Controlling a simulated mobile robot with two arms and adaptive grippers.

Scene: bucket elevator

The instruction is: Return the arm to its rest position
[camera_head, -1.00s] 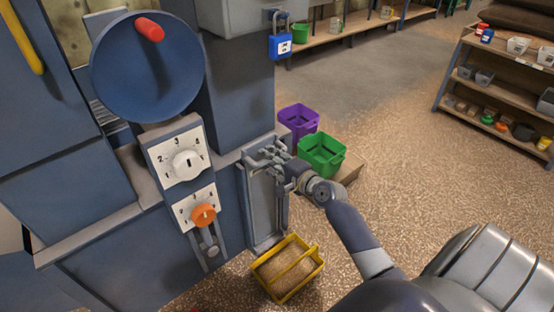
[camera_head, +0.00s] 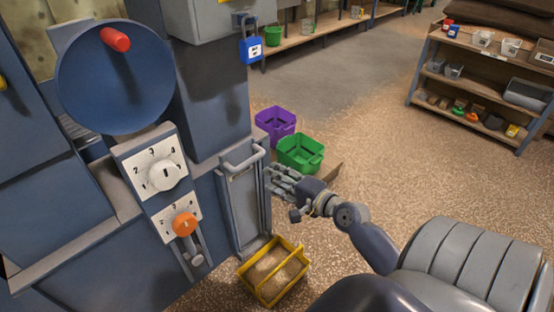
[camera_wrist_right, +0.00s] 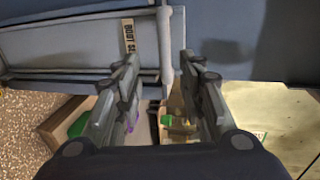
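My right gripper (camera_head: 281,181) is in the middle of the head view, just right of the grey gate (camera_head: 243,205) with its bar handle (camera_head: 243,158) on the machine's side. The fingers are apart from the handle. In the right wrist view the gripper (camera_wrist_right: 158,85) has its two fingers spread wide with nothing between them, in front of a blue-grey panel with a label (camera_wrist_right: 128,40). My right arm comes in from the lower right. My left gripper shows in neither view.
A yellow bucket (camera_head: 298,258) with grainy material stands below the gate. Green (camera_head: 301,168) and purple (camera_head: 292,119) buckets stand behind the gripper. The blue machine fills the left, with a wheel (camera_head: 110,85) and dials. Shelves (camera_head: 480,110) stand at right; the floor between is clear.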

